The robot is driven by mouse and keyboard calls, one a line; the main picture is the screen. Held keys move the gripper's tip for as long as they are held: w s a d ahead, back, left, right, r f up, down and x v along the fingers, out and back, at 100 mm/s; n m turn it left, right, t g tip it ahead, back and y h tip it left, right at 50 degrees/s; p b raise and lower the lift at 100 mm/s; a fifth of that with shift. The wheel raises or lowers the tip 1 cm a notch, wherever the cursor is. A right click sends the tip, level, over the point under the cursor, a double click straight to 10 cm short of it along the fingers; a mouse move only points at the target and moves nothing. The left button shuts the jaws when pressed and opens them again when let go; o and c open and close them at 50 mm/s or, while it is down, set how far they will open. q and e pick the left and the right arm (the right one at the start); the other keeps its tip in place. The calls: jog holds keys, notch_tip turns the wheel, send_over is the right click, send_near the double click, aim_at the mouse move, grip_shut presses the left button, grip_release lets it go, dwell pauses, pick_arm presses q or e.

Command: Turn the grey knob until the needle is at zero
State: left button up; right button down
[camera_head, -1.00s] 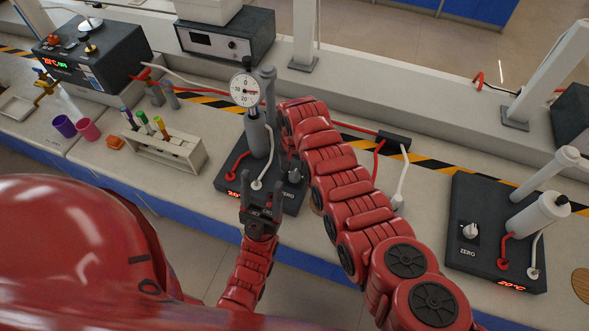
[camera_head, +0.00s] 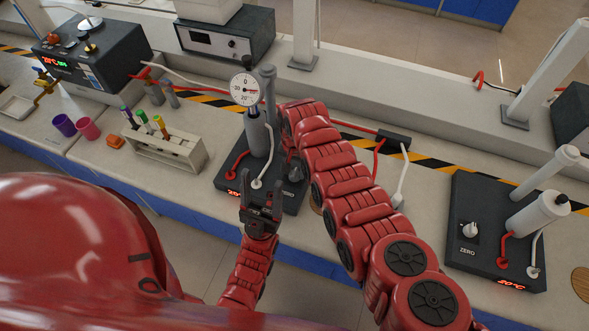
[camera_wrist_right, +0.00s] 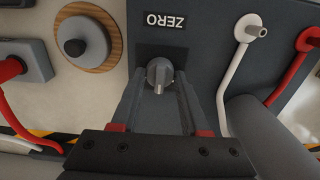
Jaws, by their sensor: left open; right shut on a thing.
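The grey knob (camera_wrist_right: 159,73) is on the dark panel of the middle device (camera_head: 225,183), below the ZERO label (camera_wrist_right: 166,21), which appears upside down in the right wrist view. My right gripper (camera_wrist_right: 160,84) is shut on the knob, one finger on each side. In the head view my right arm partly covers the knob. The round white gauge (camera_head: 245,89) stands on top of the device's grey cylinder, with 0 at the top of its dial. Its small red needle points to the right, away from 0. My left gripper (camera_head: 263,184) is open and empty in front of the device.
A similar device (camera_head: 478,205) with its own white knob stands at the right. A test tube rack (camera_head: 165,150) and pink and purple cups (camera_head: 88,128) are at the left. In the wrist view, a round wooden piece (camera_wrist_right: 85,42) lies beside the panel. Red and white hoses run nearby.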

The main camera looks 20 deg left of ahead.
jog(key=shift+f+n, duration=0.1)
jog(key=shift+n, duration=0.2)
jog(key=n+b, duration=0.2)
jog(key=n, duration=0.2)
jog(key=shift+b, duration=0.35)
jog(key=shift+n+b, duration=0.9)
jog(key=shift+n, duration=1.2)
jog(key=shift+c, duration=2)
grip_release()
